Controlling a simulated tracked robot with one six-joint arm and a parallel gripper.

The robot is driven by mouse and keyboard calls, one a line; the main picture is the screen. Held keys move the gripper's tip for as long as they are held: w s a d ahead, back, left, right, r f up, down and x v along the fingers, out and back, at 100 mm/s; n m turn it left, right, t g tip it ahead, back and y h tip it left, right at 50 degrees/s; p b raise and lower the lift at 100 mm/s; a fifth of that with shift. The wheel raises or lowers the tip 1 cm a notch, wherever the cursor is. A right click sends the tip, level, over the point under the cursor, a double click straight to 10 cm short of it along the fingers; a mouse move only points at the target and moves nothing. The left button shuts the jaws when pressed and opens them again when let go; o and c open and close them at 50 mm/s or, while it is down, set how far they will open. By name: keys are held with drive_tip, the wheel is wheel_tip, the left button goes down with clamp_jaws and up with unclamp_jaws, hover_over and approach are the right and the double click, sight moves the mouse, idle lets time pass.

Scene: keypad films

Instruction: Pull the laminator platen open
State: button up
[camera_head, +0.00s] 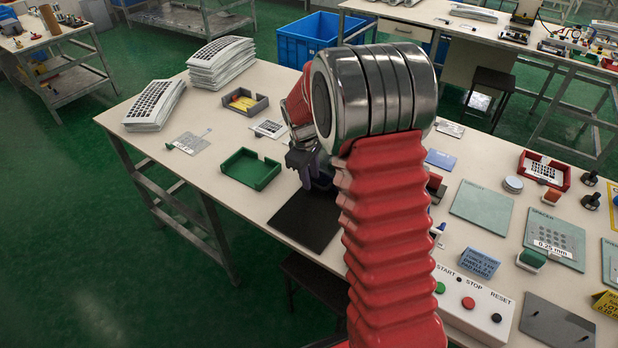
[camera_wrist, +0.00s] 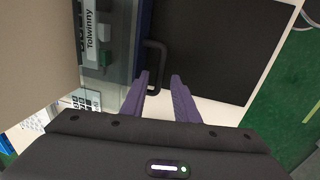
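In the wrist view, the grey laminator (camera_wrist: 120,45) with a "Tolwinny" label stands at the left, cut off by the frame edge. A dark blue strip runs down its right side, and a black U-shaped handle (camera_wrist: 164,55) sticks out from it. My gripper (camera_wrist: 160,78) has two purple fingers, open, with a gap between them. The fingertips overlap the handle's lower part in the picture; I cannot tell whether they touch it. In the head view my gripper (camera_head: 312,172) is over the table, and my red arm hides most of the laminator.
A black mat (camera_head: 302,222) lies on the table (camera_head: 240,118) beside the gripper; it also shows in the wrist view (camera_wrist: 225,45). A green tray (camera_head: 250,169) is left of it. A button box (camera_head: 470,303) and plates lie at right. A blue crate (camera_head: 308,38) stands behind.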

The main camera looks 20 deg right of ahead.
drive_tip(key=shift+f, duration=0.3)
drive_tip(key=shift+c, duration=0.3)
clamp_jaws()
